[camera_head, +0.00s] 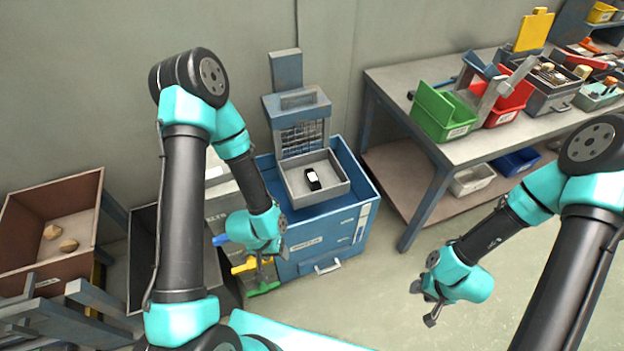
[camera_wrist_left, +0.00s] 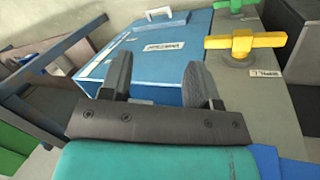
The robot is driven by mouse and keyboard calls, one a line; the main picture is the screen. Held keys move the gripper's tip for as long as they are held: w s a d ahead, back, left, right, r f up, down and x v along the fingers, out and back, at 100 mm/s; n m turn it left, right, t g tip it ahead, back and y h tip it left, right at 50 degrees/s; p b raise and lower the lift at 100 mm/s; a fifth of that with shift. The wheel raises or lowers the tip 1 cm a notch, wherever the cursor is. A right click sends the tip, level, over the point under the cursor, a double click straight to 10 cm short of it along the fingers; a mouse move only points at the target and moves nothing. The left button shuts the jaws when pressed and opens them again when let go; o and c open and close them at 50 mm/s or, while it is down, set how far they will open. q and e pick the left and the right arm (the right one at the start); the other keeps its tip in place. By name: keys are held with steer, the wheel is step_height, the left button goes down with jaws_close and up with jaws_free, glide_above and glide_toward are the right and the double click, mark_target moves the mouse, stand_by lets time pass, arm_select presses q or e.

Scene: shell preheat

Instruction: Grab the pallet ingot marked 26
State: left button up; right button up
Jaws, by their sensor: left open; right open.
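No ingot with a readable 26 shows in either view. A small dark object with a white face (camera_head: 313,178) lies in a grey open tray (camera_head: 336,190) on the blue cabinet (camera_head: 325,235); any marking on it is too small to read. My left gripper (camera_wrist_left: 158,75) is open and empty, in front of the blue cabinet's labelled face (camera_wrist_left: 150,50). In the head view it hangs by the cabinet's left front, partly hidden by its wrist. My right gripper (camera_head: 430,306) is open and empty over the floor at the right.
Yellow (camera_head: 250,265) and green (camera_head: 264,288) valve handles stick out beside the cabinet. A brown bin (camera_head: 88,195) with tan lumps stands at left. A workbench (camera_head: 400,80) holds green (camera_head: 442,112) and red bins. Floor between cabinet and right arm is clear.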

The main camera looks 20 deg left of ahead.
arm_select(q)
steer(key=o, duration=0.3)
steer(key=w+d+r+m, duration=0.1)
steer(key=w+m, duration=0.7)
steer(key=w, duration=0.1)
steer(key=w+d+r+m+y, duration=0.1)
steer(key=w+d+r+m, duration=0.1)
steer(key=w+m, duration=0.6)
steer(key=w+d+r+m+y, duration=0.1)
steer(key=w+m, duration=0.6)
steer(key=w, duration=0.5)
steer(key=shift+w+d+r+m, duration=0.15)
steer(key=shift+r+m, duration=0.25)
steer(key=w+r+m+y, duration=0.1)
steer(key=w+m, duration=0.1)
steer(key=w+a+r+m, duration=0.1)
steer(key=w+r+m, duration=0.1)
steer(key=w, duration=0.1)
steer(key=w+r+m+y, duration=0.1)
steer(key=w+m, duration=0.1)
steer(key=w, duration=0.1)
steer(key=shift+a+r+m+y, duration=0.2)
steer(key=shift+a+m+y, duration=0.1)
steer(key=shift+a+m, duration=0.1)
